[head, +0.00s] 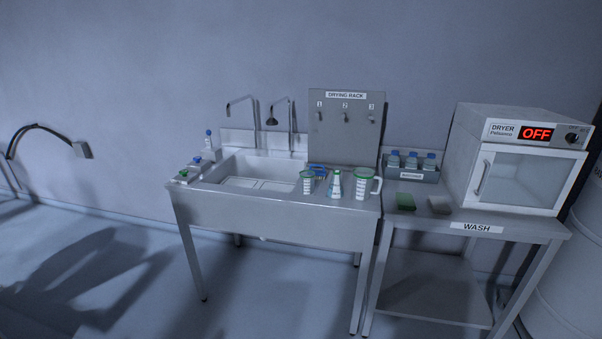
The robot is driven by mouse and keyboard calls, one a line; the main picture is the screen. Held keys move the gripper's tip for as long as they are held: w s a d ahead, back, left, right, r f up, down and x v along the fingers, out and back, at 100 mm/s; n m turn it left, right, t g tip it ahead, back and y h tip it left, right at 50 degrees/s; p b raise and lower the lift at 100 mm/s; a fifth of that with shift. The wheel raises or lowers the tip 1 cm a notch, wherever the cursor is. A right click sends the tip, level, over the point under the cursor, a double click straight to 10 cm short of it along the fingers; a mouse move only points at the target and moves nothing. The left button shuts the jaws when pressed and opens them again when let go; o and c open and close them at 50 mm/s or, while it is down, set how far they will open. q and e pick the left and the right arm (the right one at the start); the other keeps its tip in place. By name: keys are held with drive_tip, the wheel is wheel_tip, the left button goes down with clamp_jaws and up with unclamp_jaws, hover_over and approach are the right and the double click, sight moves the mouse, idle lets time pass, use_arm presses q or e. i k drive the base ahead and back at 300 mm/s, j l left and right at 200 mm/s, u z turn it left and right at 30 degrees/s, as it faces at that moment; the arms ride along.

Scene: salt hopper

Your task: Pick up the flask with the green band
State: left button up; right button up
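The flask with the green band (337,186) stands upright at the right end of the sink counter (275,215). It is a small white conical vessel, between a beaker with a green rim (307,183) on its left and a green-rimmed jug with a handle (363,184) on its right. The three stand close together. Neither of my grippers is in the head view.
A grey drying rack (345,102) with numbered hooks stands behind the vessels. Right of the sink, a lower table holds a green sponge (405,202), a bottle caddy (411,173) and a dryer (520,160) reading OFF. The floor in front is clear.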

sight(335, 190)
drive_tip(key=i+j+z, duration=0.1)
drive_tip(key=i, duration=0.35)
drive_tip(key=i+j+z, duration=0.1)
drive_tip(key=i+j, duration=0.25)
drive_tip(key=i+j+z, duration=0.1)
drive_tip(key=i+j, duration=0.2)
drive_tip(key=i, duration=0.25)
